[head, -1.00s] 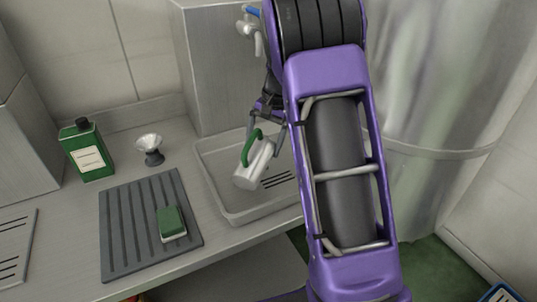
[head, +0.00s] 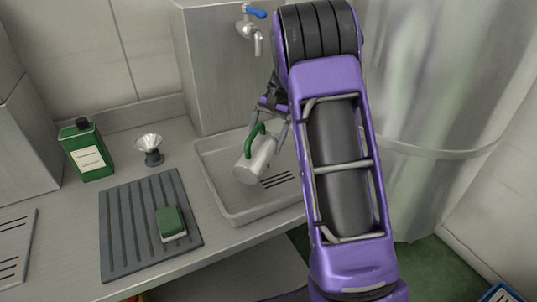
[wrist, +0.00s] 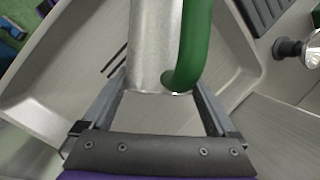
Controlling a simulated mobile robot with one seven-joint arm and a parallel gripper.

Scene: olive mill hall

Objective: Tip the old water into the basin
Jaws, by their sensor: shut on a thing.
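A metal jug (head: 256,161) with a green handle (head: 256,138) hangs tilted over the basin (head: 228,208). The basin is a shallow grey sink set in the worktop, with dark slots in its floor. My gripper (head: 268,125) is shut on the jug from behind, above the basin. In the wrist view, the jug (wrist: 154,45) lies between my two fingers (wrist: 160,100), its green handle to the right. The inside of the jug is hidden, and no water shows in it or falling from it.
A tap with a blue lever (head: 253,28) stands above the basin. Left of it are a ribbed dark mat (head: 125,235) with a green sponge (head: 170,221), a small metal funnel-like item (head: 150,148) and a green bottle (head: 87,152). A pale curved tank (head: 430,90) stands right.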

